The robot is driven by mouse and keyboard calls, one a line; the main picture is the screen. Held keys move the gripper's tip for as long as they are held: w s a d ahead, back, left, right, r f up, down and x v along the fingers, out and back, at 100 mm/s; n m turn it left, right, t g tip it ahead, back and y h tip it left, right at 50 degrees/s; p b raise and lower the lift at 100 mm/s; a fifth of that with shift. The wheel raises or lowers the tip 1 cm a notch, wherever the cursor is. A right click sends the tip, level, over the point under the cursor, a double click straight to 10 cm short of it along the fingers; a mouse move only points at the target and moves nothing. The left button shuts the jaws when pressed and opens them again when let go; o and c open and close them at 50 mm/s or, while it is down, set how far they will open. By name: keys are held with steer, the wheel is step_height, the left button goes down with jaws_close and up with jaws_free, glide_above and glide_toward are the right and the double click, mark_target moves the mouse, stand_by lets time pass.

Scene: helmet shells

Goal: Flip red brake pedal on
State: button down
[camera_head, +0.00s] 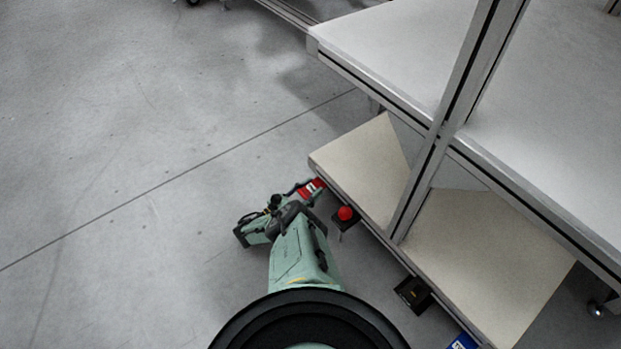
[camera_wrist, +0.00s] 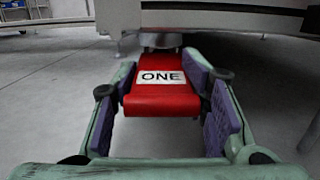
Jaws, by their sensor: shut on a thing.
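The red brake pedal (camera_wrist: 162,102) has a white label reading "ONE" and sits between the two fingers of my gripper (camera_wrist: 165,105) in the wrist view. The purple finger pads are on its left and right sides, and my gripper is shut on it. In the head view the red pedal (camera_head: 311,188) shows at the lower shelf's left corner, at the end of my gripper (camera_head: 303,192). The pedal's far end runs under a grey metal edge in the wrist view and is partly hidden there.
A red round knob on a dark box (camera_head: 345,213) sits at the shelf edge, right of the pedal. Another dark box (camera_head: 413,294) hangs farther along. The lower shelf (camera_head: 360,165) and upper tabletop (camera_head: 400,45) stand on a metal frame post (camera_head: 445,120). Open floor (camera_head: 130,150) lies left.

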steer(key=shift+f, duration=0.15)
steer(key=c, duration=1)
jaws_free()
steer(key=shift+o, duration=0.2)
steer(key=shift+s+a, duration=0.1)
steer(key=shift+s, duration=0.05)
